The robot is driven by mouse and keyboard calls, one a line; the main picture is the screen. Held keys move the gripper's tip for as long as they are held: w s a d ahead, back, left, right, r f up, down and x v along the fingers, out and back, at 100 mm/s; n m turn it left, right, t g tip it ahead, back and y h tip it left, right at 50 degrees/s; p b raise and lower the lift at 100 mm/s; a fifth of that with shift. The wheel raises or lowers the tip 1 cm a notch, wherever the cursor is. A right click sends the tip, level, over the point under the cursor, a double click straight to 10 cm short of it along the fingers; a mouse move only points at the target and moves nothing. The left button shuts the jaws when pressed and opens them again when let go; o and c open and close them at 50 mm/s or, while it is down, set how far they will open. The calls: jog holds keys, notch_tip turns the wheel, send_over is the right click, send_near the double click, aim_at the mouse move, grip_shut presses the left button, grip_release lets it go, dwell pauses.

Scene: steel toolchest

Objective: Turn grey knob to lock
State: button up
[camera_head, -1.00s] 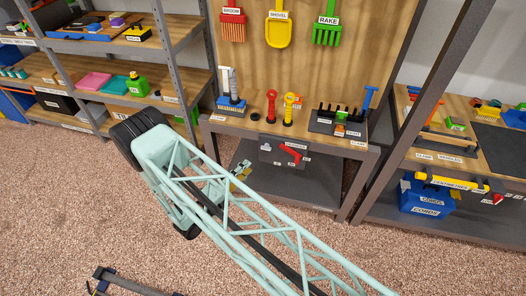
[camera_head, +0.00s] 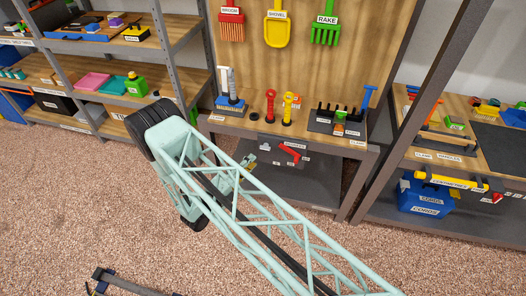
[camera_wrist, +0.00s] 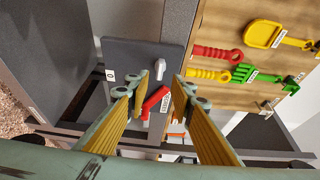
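The small grey knob (camera_wrist: 161,66) sits on a dark grey panel (camera_wrist: 130,58) in the wrist view, just beyond the gap between my fingertips. A red lever (camera_wrist: 155,102) with a white label is on the same panel, nearer to my fingers. In the head view my gripper (camera_head: 249,161) is left of the panel, partly hidden by my arm.
The workbench top (camera_head: 240,123) carries a blue-based tool, red and yellow upright tools and a dark caddy (camera_head: 335,123). Its lower shelf (camera_head: 305,188) is bare. A shelf rack stands left, another bench right. The carpet in front is mostly open.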

aim_at(264, 149)
jog(key=shift+b+x, duration=0.45)
jog(key=shift+x, duration=4.4)
jog(key=shift+c, duration=0.2)
jog(key=c, duration=0.6)
